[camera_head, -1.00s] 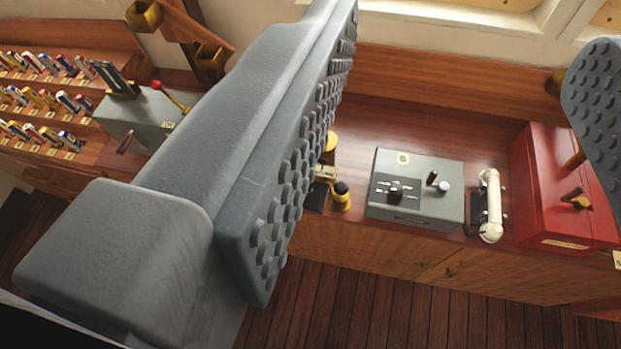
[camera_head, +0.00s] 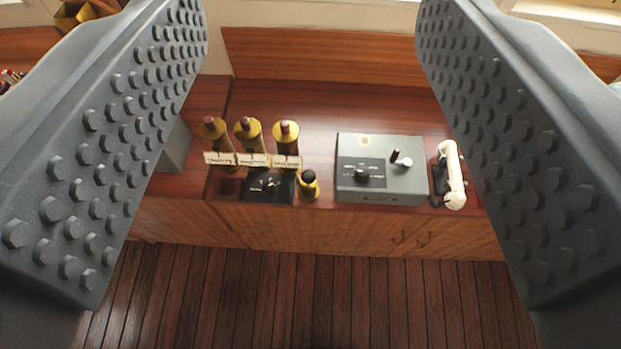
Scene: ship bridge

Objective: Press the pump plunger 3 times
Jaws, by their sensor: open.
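A small yellow pump with a black plunger knob (camera_head: 309,184) stands upright at the front edge of the wooden counter, near the middle of the view. It looks like the pump plunger, and nothing touches it. Three brass cylinders (camera_head: 249,135) with reddish-brown tops and white label plates stand just behind and to its left. A black panel with a small lever (camera_head: 268,187) lies directly left of the pump. My gripper (camera_head: 312,45) is open and empty. Its two studded grey fingers frame the view at left and right, with the pump seen between them.
A grey control box (camera_head: 381,168) with knobs sits right of the pump. A white telephone handset (camera_head: 452,175) is further right, beside my right finger. A raised wooden back panel (camera_head: 320,57) runs behind the counter. The plank floor (camera_head: 300,300) in front is clear.

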